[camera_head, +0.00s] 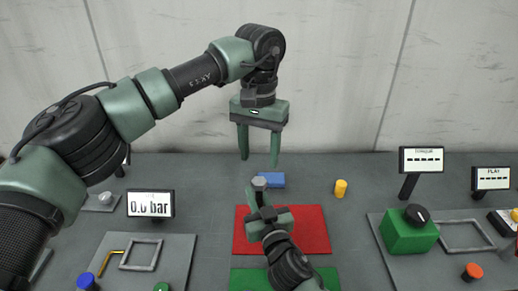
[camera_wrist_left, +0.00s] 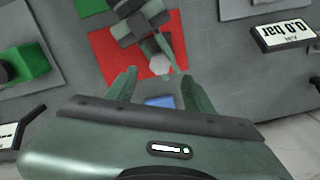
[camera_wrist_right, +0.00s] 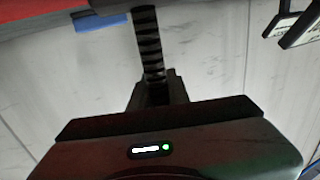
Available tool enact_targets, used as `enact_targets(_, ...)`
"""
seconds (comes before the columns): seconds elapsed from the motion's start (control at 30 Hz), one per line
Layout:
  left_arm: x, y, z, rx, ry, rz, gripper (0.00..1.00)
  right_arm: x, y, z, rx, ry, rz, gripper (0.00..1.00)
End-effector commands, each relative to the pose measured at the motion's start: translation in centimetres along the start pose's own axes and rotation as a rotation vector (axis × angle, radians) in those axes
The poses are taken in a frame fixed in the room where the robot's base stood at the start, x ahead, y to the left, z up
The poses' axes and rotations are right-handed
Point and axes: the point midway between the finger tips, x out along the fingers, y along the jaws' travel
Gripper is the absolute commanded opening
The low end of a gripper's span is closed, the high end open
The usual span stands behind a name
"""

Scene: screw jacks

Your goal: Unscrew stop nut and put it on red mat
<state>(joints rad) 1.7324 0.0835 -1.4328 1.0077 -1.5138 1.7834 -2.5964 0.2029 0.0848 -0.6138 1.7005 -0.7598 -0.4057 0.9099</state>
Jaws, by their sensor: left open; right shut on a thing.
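The red mat (camera_head: 312,235) lies on the grey table in front of me; it also shows in the left wrist view (camera_wrist_left: 108,68). My right gripper (camera_head: 262,200) is shut above the mat on a dark threaded screw, whose ridged shaft (camera_wrist_right: 149,40) shows in the right wrist view. A light grey, hexagonal-looking end, perhaps the stop nut (camera_head: 259,182), tops the held piece; it also shows in the left wrist view (camera_wrist_left: 160,65). My left gripper (camera_head: 260,158) is open and empty, pointing down, above and behind that end and apart from it.
A blue block (camera_head: 271,180) and a yellow cylinder (camera_head: 341,188) stand behind the mat. A green mat (camera_head: 250,281) lies nearer. A green box with a black knob (camera_head: 408,236) is at right. A pressure display (camera_head: 150,204) stands at left. A wall closes the back.

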Motion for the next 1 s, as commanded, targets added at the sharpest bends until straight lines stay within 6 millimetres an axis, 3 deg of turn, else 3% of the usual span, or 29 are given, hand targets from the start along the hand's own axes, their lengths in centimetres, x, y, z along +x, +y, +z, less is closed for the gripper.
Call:
enact_targets(0.4, 6.1, 0.0, 0.0, -0.004, -0.002, 0.000, 0.53, 0.0, 0.0, 0.1, 0.000, -0.002, 0.001, 0.00)
enact_targets(0.83, 7.1, 0.0, 0.0, -0.004, -0.001, 0.000, 0.53, 0.0, 0.0, 0.1, 0.000, -0.003, 0.001, 0.00)
enact_targets(1.0, 7.1, -0.1, 0.0, -0.004, -0.001, 0.000, 0.05, 0.0, 0.0, 0.1, 0.000, -0.003, 0.001, 0.00)
